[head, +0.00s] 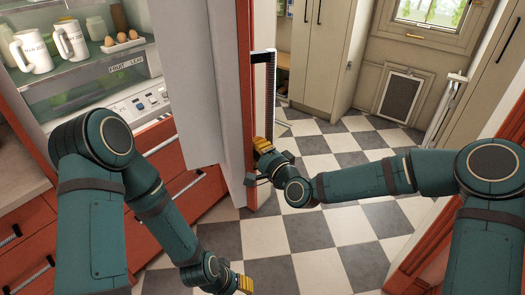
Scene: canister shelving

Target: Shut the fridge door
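The fridge door (190,75) stands open in the head view, seen nearly edge-on, with a pale inner side and a red outer face. Its long dark handle (270,100) is on the outer face. The fridge (95,75) is open at the upper left. My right gripper (258,162) is at the door's outer side, near the lower end of the handle. Whether it touches the door or handle, and how far its fingers are apart, I cannot tell. My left gripper (243,284) is low over the floor at the bottom, its fingers mostly hidden.
White mugs (70,40) and brown eggs (121,38) stand on the fridge's glass shelf. Red drawers (185,180) are below. Cream cabinets (325,50) and a pet flap (402,95) are at the back. The checkered floor (330,235) is clear right of the door.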

